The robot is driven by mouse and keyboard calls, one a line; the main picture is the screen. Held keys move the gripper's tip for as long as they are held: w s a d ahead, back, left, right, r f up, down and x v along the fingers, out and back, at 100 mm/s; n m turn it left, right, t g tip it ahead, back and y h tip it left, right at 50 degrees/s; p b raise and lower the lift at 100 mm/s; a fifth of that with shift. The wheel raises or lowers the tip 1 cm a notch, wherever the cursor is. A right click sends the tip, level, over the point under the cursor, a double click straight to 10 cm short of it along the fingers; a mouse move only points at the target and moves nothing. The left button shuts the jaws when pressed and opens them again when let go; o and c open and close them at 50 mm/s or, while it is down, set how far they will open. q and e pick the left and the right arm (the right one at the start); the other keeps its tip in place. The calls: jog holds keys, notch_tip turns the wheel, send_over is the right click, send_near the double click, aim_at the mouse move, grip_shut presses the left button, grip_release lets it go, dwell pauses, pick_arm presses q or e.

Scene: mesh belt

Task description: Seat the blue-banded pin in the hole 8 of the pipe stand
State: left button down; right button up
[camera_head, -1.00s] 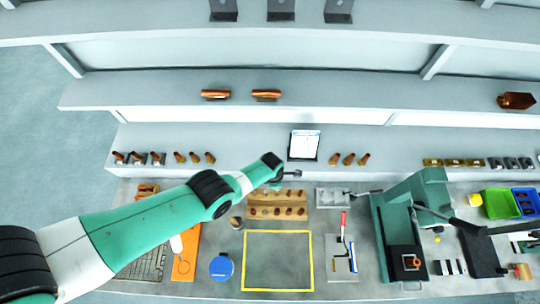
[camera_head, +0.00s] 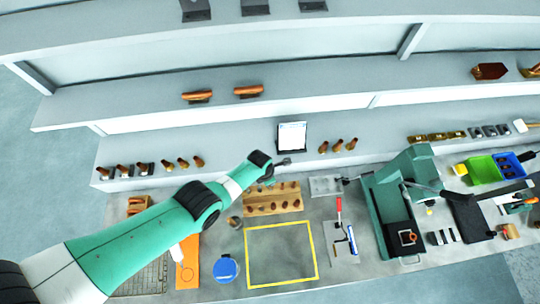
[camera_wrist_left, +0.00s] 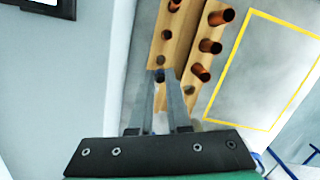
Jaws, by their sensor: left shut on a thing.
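The pipe stand (camera_head: 270,197) is a wooden block in two stepped rows, left of centre on the bench in the head view. In the left wrist view the pipe stand (camera_wrist_left: 178,48) has copper-brown pipes along the right row; the left row shows pipes farther off and dark empty holes nearer my fingers. My left gripper (camera_wrist_left: 163,80) is shut, with its fingertips over the near end of the left row. My right gripper is not in view.
A yellow-outlined square (camera_head: 247,258) lies empty in front of the stand. A blue round container (camera_head: 226,268) and an orange board (camera_head: 187,262) lie left of it. A green press (camera_head: 385,210) stands right.

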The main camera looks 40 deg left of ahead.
pick_arm(q)
jog(key=shift+f+b, duration=2.9)
jog(key=shift+b, duration=0.05)
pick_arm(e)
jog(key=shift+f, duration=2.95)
pick_arm(q)
jog(key=shift+f+b, duration=1.3)
jog(key=shift+b, duration=0.05)
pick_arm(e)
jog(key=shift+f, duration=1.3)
pick_arm(q)
jog(key=c, duration=0.8)
grip_release()
jog(key=shift+r, duration=0.1)
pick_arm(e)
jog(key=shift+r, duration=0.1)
